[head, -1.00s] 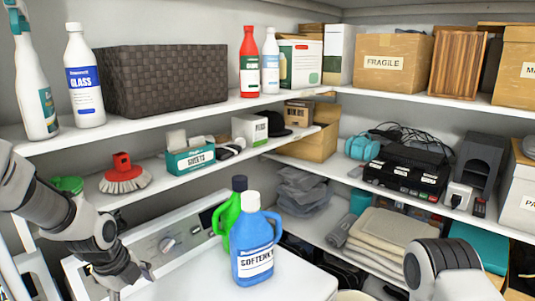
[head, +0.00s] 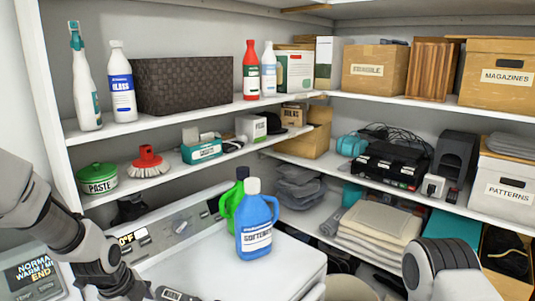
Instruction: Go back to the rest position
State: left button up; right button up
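My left arm comes in from the lower left, and its gripper (head: 143,291) is at the bottom edge in front of the white washing machine (head: 205,262). The fingers are partly cut off by the frame, so I cannot tell whether they are open or shut. My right arm shows only as a rounded light-and-dark link at the lower right; its gripper is out of view. A blue softener jug (head: 256,232) stands upright on the washing machine, with a green jug (head: 230,202) just behind it on the left. Neither gripper is seen touching them.
The upper shelf (head: 215,112) holds spray and glass bottles, a dark woven basket (head: 190,85) and boxes. The lower shelf holds a green paste tin (head: 98,178), a red brush (head: 149,160) and small boxes. Folded towels (head: 380,225) and a patterns box (head: 508,185) are at right.

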pick_arm(q)
jog(key=s+d+f+n+g, duration=0.1)
jog(key=s+f+n, duration=0.15)
jog(key=f, duration=0.35)
jog(key=s+d+f+n, duration=0.1)
jog(key=s+f+n, duration=0.1)
jog(key=f+n, duration=0.35)
jog(key=s+d+f+n+g, duration=0.1)
jog(key=s+f+n, duration=0.55)
jog(key=s, duration=0.45)
jog(key=s+f+n+g, duration=0.1)
jog(key=s+f+n, duration=0.5)
jog(key=s, duration=0.4)
notch_tip(320, 180, down, 15)
jog(key=y+b, duration=0.1)
jog(key=b, duration=1.3)
jog(key=shift+s+f, duration=0.2)
jog(key=shift+s, duration=0.1)
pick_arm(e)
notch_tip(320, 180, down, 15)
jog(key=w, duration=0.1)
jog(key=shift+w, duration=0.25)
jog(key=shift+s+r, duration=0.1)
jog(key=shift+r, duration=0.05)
